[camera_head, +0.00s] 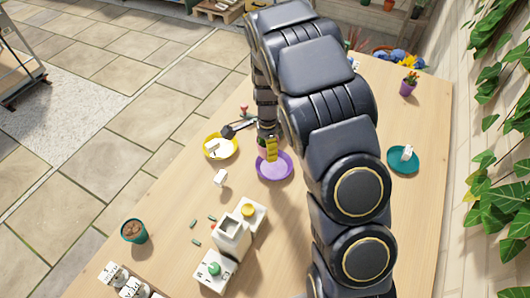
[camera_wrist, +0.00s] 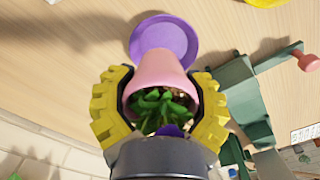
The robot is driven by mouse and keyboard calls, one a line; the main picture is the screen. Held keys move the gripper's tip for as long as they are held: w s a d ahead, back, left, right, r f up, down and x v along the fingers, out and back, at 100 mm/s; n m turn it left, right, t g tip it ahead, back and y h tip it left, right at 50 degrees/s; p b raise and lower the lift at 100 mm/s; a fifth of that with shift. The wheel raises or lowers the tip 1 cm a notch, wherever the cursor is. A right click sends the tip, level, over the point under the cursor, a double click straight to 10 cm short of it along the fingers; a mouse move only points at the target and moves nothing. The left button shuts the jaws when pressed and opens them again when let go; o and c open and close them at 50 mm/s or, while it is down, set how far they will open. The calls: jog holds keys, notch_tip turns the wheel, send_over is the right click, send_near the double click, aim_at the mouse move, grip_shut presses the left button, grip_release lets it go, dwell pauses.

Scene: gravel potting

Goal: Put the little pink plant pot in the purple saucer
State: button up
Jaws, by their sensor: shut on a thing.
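My gripper (camera_wrist: 160,105) has yellow ridged fingers and is shut on the little pink plant pot (camera_wrist: 160,72), one finger on each side. Green leaves fill the pot's mouth, which faces the wrist camera. The purple saucer (camera_wrist: 172,38) is partly hidden behind the pot's base in the wrist view. In the head view my gripper (camera_head: 269,148) is at the far edge of the purple saucer (camera_head: 274,174); the pot is largely hidden there. I cannot tell whether the pot touches the saucer.
A yellow saucer (camera_head: 232,154) is close on the left, with a dark tool (camera_head: 240,127) behind it. A white block unit (camera_head: 232,238), a teal pot (camera_head: 134,232), a teal saucer (camera_head: 403,168) and a purple pot (camera_head: 408,87) stand farther off. Small green pieces lie nearby.

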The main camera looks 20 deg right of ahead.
jog(key=w+f, duration=0.2)
jog(key=f, duration=0.1)
jog(key=shift+w+d+f, duration=0.2)
jog(key=shift+w, duration=0.2)
jog(key=shift+w+f, duration=0.1)
jog(key=shift+f, duration=1.55)
jog(key=shift+f, duration=0.1)
jog(key=shift+f, duration=0.3)
jog(key=o, duration=1.3)
